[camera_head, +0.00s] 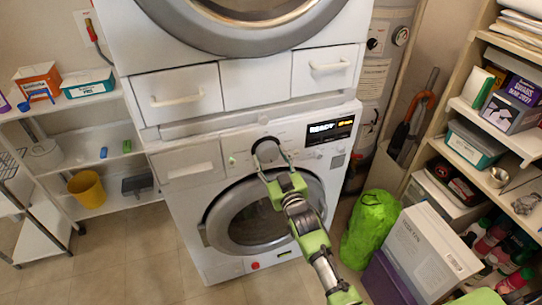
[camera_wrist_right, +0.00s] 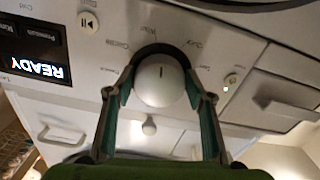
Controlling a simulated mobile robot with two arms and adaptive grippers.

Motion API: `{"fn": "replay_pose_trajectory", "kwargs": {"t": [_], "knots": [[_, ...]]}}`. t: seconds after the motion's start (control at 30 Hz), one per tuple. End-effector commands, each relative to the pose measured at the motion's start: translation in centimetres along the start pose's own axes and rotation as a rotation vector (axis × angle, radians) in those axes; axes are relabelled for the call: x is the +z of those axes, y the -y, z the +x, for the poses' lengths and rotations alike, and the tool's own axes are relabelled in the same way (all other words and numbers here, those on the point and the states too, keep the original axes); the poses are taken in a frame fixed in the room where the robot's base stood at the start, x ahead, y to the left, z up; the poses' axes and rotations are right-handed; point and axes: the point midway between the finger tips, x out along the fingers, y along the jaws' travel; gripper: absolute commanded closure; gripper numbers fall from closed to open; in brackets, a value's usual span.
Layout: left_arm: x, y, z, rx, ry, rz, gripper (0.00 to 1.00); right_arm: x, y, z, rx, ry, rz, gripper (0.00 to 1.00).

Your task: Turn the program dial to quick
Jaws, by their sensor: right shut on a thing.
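The program dial (camera_head: 266,150) is a round knob on the control panel of the lower front-loading machine (camera_head: 190,196). In the head view my right gripper (camera_head: 270,158) partly hides the dial's lower edge. My left gripper is not in view.
A lit display (camera_head: 331,130) reading READY is right of the dial in the head view. A play/pause button (camera_wrist_right: 88,22) shows in the wrist view. Shelves stand at both sides. A green bag (camera_head: 371,229) and boxes stand right of the machine; the left floor is clear.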

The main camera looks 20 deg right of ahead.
Motion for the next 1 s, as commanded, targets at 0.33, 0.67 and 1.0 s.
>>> {"fn": "replay_pose_trajectory", "kwargs": {"t": [0.33, 0.67, 1.0], "knots": [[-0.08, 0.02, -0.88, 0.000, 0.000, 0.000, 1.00, 0.06, 0.24, -0.03, 0.000, 0.004, 0.302, 0.73], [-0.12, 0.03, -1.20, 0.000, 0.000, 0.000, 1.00, 0.04, 0.37, -0.04, 0.000, 0.003, 0.481, 0.73], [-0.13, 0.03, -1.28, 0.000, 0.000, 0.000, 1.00, 0.06, 0.42, -0.04, 0.000, 0.003, 0.538, 0.73]]}}
